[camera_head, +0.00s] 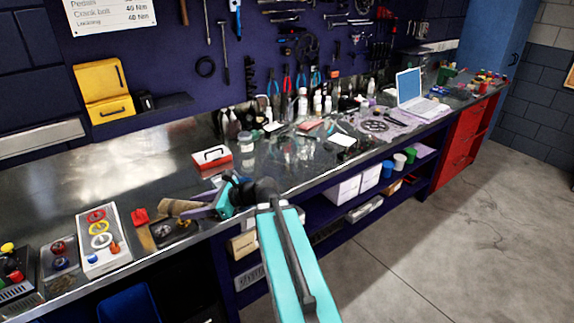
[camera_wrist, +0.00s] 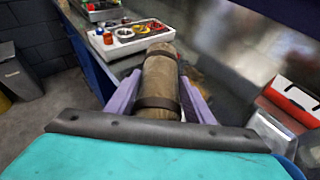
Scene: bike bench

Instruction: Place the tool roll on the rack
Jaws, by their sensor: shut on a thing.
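The tool roll (camera_wrist: 160,82) is a brown cylinder with dark straps. In the head view the tool roll (camera_head: 178,207) shows as a tan end left of my gripper (camera_head: 203,205), over the front part of the bench. I cannot tell whether it touches the bench top. No thing in view is clearly the rack.
A white tray with coloured rings (camera_head: 101,240) and a wooden tray (camera_head: 152,241) are on the left of the bench. A red-and-white box (camera_head: 211,158) stands behind my gripper. The bench top (camera_head: 110,175) is clear at back left. A laptop (camera_head: 418,100) is farther right.

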